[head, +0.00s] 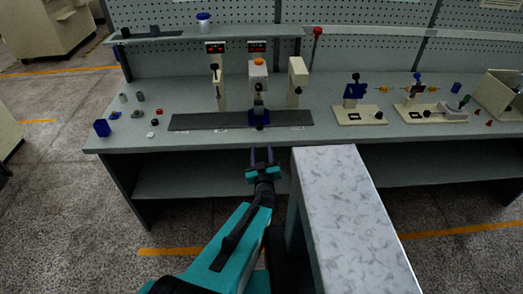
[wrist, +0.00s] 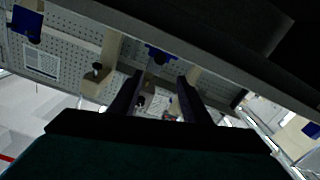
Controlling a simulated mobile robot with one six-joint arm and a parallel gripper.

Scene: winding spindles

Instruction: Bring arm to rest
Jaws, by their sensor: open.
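My gripper (head: 262,157) is in the middle of the head view, at the end of my teal arm, in front of the workbench's front edge. Its two dark fingers point toward the bench and are apart, with nothing between them. In the wrist view the fingers (wrist: 157,95) also stand apart and empty. A dark plate (head: 195,122) with a blue fixture (head: 259,117) lies on the bench beyond the gripper.
The workbench (head: 215,143) carries two beige fixtures (head: 361,116) on the right and small loose parts at the left. A pale speckled slab (head: 345,210) stands close to the right of my arm. Open floor (head: 80,220) lies to the left.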

